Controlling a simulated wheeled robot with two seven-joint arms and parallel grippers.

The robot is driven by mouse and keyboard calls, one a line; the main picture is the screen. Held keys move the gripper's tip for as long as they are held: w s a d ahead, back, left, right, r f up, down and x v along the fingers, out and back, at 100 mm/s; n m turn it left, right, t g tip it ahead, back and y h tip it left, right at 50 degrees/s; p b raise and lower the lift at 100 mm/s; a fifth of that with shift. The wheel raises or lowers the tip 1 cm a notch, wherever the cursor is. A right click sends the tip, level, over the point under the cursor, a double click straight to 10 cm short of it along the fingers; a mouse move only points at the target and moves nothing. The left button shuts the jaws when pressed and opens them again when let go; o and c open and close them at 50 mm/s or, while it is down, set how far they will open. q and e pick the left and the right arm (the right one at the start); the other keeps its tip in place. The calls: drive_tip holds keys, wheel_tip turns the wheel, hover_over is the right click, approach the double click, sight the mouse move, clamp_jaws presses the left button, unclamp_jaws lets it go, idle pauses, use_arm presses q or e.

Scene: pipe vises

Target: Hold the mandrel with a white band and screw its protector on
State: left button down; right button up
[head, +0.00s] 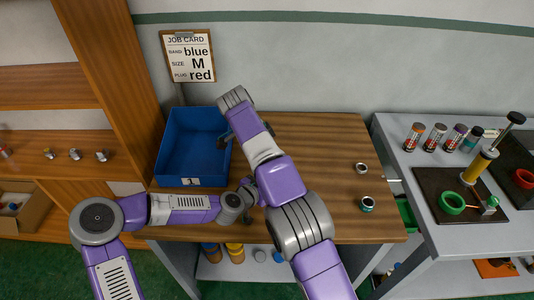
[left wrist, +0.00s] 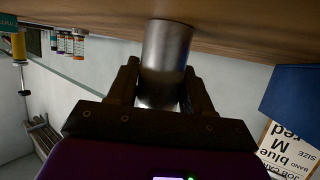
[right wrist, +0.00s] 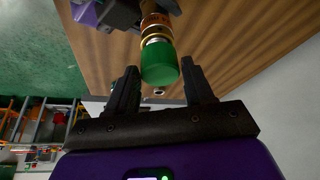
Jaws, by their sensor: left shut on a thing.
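My left gripper (left wrist: 158,90) is shut on a plain grey steel cylinder, the mandrel (left wrist: 165,55), above the wooden table. In the head view this gripper is mostly hidden behind my right arm. The right wrist view shows a banded orange and brass cylinder (right wrist: 157,28) with a green cap-like end (right wrist: 159,62), beside my purple left gripper. It seems to be the held piece, but I cannot be sure. My right gripper (right wrist: 160,72) is open, its fingertips just short of the green end. I see no white band.
A blue bin (head: 178,150) stands at the table's left. Two small rings (head: 361,168) (head: 367,203) lie on the table's right part. A job card (head: 188,57) hangs on the wall. A grey bench (head: 385,135) with labelled cylinders stands right. Shelves (head: 35,160) are left.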

drive_tip(key=shift+o, duration=1.4)
drive_tip(key=shift+o, duration=0.4)
drive_tip(key=o, duration=0.5)
drive_tip(key=shift+n, duration=0.3)
